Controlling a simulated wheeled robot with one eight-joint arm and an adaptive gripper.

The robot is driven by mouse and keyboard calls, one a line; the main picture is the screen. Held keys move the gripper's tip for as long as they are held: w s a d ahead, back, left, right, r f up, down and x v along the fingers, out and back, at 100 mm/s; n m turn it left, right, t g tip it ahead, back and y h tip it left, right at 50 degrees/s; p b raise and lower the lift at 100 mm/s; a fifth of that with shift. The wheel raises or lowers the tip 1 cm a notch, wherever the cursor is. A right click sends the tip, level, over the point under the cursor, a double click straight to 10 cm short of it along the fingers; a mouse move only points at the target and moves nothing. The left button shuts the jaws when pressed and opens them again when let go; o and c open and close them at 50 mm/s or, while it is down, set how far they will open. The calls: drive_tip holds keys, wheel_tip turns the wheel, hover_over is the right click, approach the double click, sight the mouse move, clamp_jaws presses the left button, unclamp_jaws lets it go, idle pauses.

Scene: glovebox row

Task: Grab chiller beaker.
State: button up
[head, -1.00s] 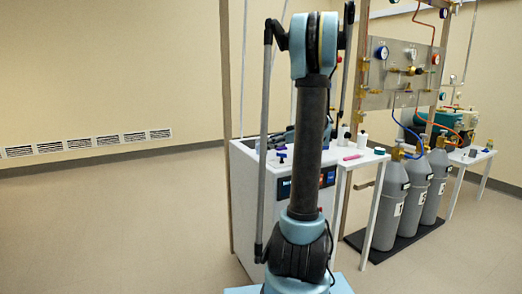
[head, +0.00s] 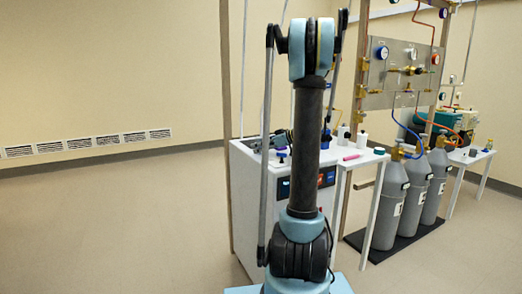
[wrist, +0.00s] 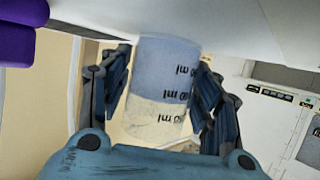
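The beaker (wrist: 160,85) is clear, with black ml marks and a bluish upper part. It stands between the two dark fingers of my gripper (wrist: 164,95) in the wrist view. The fingers are partly closed and lie against its left and right sides, with little or no gap; contact is hard to see exactly. In the head view my arm hides the beaker and most of the gripper over the white chiller cabinet (head: 246,205).
A purple object (wrist: 16,40) is at the wrist view's upper left. Small bottles (head: 361,140), a pink item (head: 351,157) and a teal-topped container (head: 379,150) are on the side table right of the chiller. Grey gas cylinders (head: 389,205) stand further right. Floor at left is clear.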

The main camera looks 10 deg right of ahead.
drive_tip(key=c, duration=0.5)
drive_tip(key=shift+c, duration=0.2)
drive_tip(key=shift+r, duration=0.2)
